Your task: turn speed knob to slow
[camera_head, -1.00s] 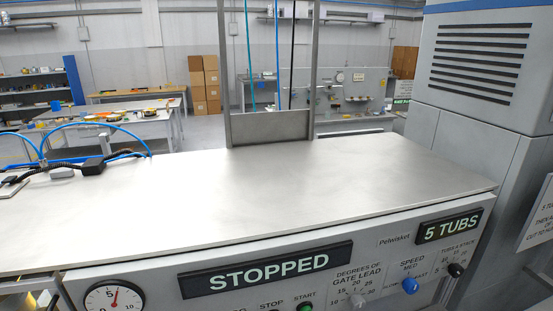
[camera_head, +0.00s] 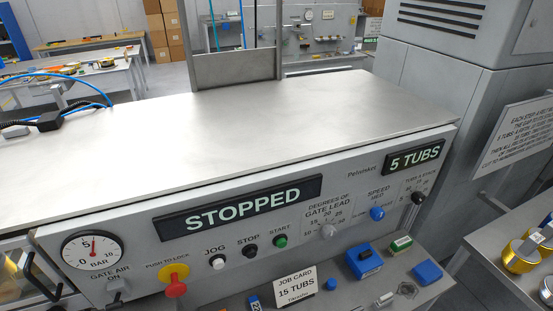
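The speed knob (camera_head: 377,213) is blue and sits on the machine's grey front panel, at the right of the middle, under a label reading "SPEED MED". Its pointer is too small to read. The panel (camera_head: 130,240) also carries a display reading "STOPPED" (camera_head: 240,208) and one reading "5 TUBS" (camera_head: 414,158). Neither gripper shows in the head view.
The grey gate lead knob (camera_head: 329,230) and black tubs knob (camera_head: 418,198) flank the speed knob. Jog, stop and start buttons and a red lock button (camera_head: 175,284) sit left. A shelf below holds a job card (camera_head: 296,287) and blue blocks (camera_head: 363,260).

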